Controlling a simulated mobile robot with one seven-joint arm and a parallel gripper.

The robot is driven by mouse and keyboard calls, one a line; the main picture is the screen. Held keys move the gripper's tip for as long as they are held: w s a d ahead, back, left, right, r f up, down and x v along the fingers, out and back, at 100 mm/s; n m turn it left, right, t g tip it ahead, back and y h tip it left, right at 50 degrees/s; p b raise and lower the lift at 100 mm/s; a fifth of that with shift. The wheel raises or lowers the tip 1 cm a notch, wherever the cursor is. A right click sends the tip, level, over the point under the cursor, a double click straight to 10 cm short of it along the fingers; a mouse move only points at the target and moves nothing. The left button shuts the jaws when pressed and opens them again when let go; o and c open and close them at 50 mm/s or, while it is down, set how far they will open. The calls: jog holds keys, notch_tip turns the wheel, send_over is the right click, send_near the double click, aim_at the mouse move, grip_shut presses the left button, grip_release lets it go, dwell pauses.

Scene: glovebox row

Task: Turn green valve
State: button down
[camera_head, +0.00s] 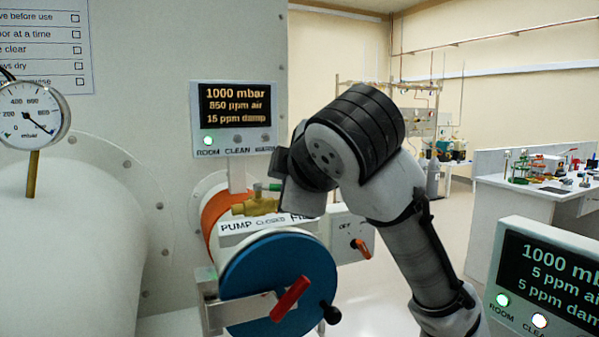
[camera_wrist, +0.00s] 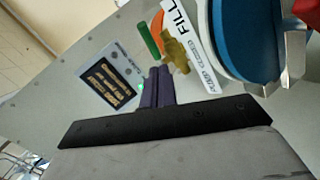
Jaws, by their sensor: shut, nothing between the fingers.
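The green valve has a green handle (camera_head: 268,187) on a brass body (camera_head: 258,204), above a white label reading PUMP, CLOSED and FILL (camera_head: 262,224). My arm partly covers the FILL end in the head view. In the wrist view the green handle (camera_wrist: 148,40) and brass body (camera_wrist: 177,52) lie just beyond my fingertips. My gripper (camera_wrist: 160,72) is shut and empty, its two dark fingers together near the brass body. I cannot tell whether they touch it. Which label word the handle points at is unclear.
A blue round door (camera_head: 280,270) with a red handle (camera_head: 290,299) is below the valve. A display (camera_head: 236,118) reads 1000 mbar above it. A pressure gauge (camera_head: 32,113) stands at left, and a switch box with an orange knob (camera_head: 360,248) at right.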

jog(key=w+a+m+g, duration=0.1)
jog(key=w+a+r+m+g+p, duration=0.1)
jog(key=w, duration=0.1)
jog(key=w+a+m+g+h+p, duration=0.1)
jog(key=shift+w+r+m, duration=0.2)
jog(key=shift+m, duration=0.1)
jog(key=w+m+g+h+p, duration=0.1)
jog(key=m, duration=0.2)
jog(key=w+r+m+g+p, duration=0.1)
jog(key=w+m, duration=0.1)
jog(key=w+r+m+g+h+p, duration=0.1)
jog(key=w+m+g, duration=0.1)
jog(key=m, duration=0.1)
jog(key=shift+w+r+m+h+p, duration=0.1)
jog(key=shift+w+m+h+p, duration=0.1)
jog(key=shift+m+h+p, duration=0.1)
notch_tip(320, 180, up, 3)
jog(key=w+d+m+g+p, duration=0.1)
jog(key=d+m+g+p, duration=0.15)
jog(key=m, duration=0.35)
notch_tip(320, 180, down, 8)
jog(key=m, duration=0.1)
jog(key=shift+s+d+h+p, duration=0.3)
jog(key=shift+d+h+p, duration=0.1)
jog(key=shift+d, duration=0.05)
jog(key=shift+r+t, duration=0.1)
jog(key=shift+t, duration=0.15)
